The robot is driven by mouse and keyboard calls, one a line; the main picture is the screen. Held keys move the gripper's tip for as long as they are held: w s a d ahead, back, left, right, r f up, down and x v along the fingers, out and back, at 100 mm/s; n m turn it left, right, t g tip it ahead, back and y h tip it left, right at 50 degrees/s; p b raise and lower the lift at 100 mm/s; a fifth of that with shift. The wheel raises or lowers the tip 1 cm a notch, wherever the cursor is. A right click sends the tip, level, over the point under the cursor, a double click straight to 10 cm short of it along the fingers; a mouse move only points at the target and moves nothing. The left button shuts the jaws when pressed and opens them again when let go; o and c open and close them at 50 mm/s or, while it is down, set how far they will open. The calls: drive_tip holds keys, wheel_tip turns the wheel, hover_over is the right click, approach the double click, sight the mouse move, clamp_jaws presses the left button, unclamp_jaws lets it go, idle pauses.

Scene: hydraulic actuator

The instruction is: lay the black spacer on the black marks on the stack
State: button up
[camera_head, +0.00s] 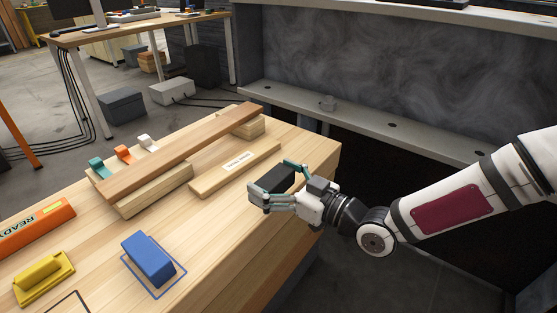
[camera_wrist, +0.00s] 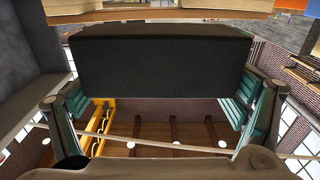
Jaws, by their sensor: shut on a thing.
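The black spacer (camera_head: 279,179) is a dark rectangular block held in my gripper (camera_head: 280,190), above the right end of the wooden table. In the wrist view the spacer (camera_wrist: 160,62) fills the upper middle, between the two teal finger pads. A stack of wooden boards (camera_head: 155,190) stands left of my gripper, apart from it. A long brown plank (camera_head: 185,152) lies across the stack and a second wood block (camera_head: 240,127) farther back. I cannot make out black marks on the stack.
Teal, orange and white clips (camera_head: 122,153) line the stack's far side. A labelled wooden bar (camera_head: 235,170) lies between stack and gripper. A blue block (camera_head: 148,258), yellow block (camera_head: 43,277) and orange READY block (camera_head: 35,230) stand nearer. The table's front right is clear.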

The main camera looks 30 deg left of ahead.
drive_tip(key=shift+s+d+r, duration=0.1)
drive_tip(key=shift+s+d, duration=0.15)
drive_tip(key=shift+s, duration=0.25)
drive_tip(key=w+d+f+m+t, duration=0.15)
drive_tip(key=w+d, duration=0.25)
drive_tip(key=d, duration=0.4)
drive_tip(key=w+d+m+t+h, duration=0.1)
drive_tip(key=w+d+t, duration=0.15)
drive_tip(key=d, duration=0.55)
drive_tip(key=w+d+f+m+t, duration=0.1)
drive_tip(key=w+d, duration=0.3)
drive_tip(key=d, duration=0.4)
drive_tip(key=s+d+m+t+h, duration=0.1)
drive_tip(key=s+d+t, duration=0.1)
drive_tip(key=d, duration=0.9)
drive_tip(key=s+d+m+t+h, duration=0.1)
drive_tip(key=s+d+m+t, duration=0.15)
drive_tip(key=d, duration=0.95)
drive_tip(key=w+r+m+t+h+p, duration=0.4)
drive_tip(key=w+r+p, duration=0.3)
drive_tip(key=r+p, duration=0.5)
drive_tip(key=w+r+m+t+h+p, duration=0.3)
drive_tip(key=w+r+h+p, duration=0.3)
drive_tip(key=r+p, duration=0.6)
wheel_tip(320, 180, up, 12)
drive_tip(key=s+m+h+p, duration=0.1)
drive_tip(key=m+h+p, duration=0.2)
drive_tip(key=h+p, duration=0.2)
drive_tip(key=shift+s+a+f+p, duration=0.2)
drive_tip(key=shift+p, duration=0.2)
